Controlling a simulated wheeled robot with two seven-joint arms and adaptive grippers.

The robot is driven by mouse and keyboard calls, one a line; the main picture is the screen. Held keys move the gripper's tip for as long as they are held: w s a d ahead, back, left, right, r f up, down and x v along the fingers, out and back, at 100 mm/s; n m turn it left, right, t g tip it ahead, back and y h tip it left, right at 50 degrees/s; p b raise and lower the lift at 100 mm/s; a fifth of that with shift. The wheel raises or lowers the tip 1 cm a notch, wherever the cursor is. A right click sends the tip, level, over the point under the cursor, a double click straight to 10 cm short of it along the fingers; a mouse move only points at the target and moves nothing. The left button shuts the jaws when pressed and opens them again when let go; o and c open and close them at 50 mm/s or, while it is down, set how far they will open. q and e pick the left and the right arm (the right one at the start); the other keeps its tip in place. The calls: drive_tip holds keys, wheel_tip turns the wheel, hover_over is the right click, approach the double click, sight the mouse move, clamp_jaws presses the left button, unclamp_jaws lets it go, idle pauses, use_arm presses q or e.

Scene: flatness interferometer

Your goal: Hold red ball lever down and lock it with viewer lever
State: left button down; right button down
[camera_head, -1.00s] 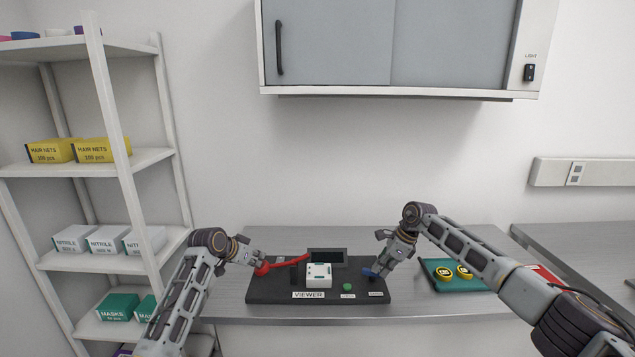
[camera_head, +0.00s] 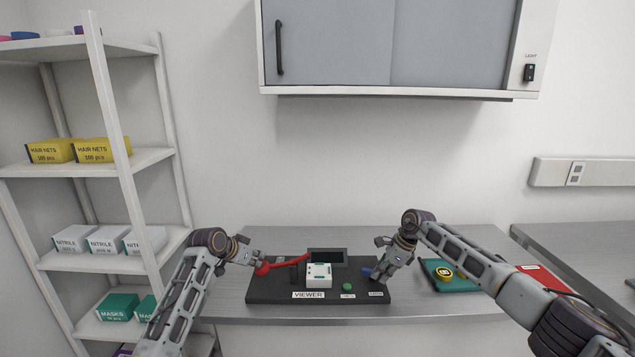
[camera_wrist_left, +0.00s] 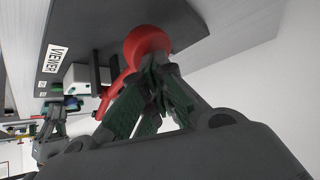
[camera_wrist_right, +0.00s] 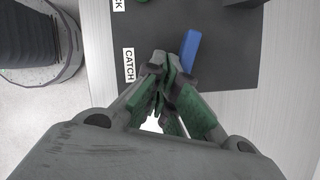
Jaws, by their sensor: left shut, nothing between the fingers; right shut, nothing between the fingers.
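The red ball lever (camera_head: 288,262) lies low over the left part of the dark viewer base (camera_head: 262,290), its ball (camera_wrist_left: 147,42) at the left end. My left gripper (camera_head: 257,262) is shut and empty, its fingertips at the ball; the left wrist view shows them against it. A blue lever (camera_wrist_right: 190,47) stands at the right of the base, near the CATCH label (camera_wrist_right: 129,65). My right gripper (camera_head: 375,274) is shut and empty, its fingertips beside the blue lever; I cannot tell whether they touch it. The blue lever is partly hidden in the head view.
A white block (camera_head: 319,276) and a green button (camera_head: 347,286) sit on the base, with a dark screen (camera_head: 327,256) behind. A teal mat (camera_head: 452,284) with a yellow item (camera_head: 444,274) lies to the right. Shelves (camera_head: 150,250) stand at the left.

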use_arm(q)
drive_tip(key=shift+f, duration=0.1)
use_arm(e)
drive_tip(key=shift+f, duration=0.7)
drive_tip(key=shift+w+d, duration=0.1)
drive_tip(key=shift+d, duration=0.1)
idle(0.4)
wheel_tip(320, 180, up, 7)
idle(1.3)
drive_tip(key=shift+r, duration=0.15)
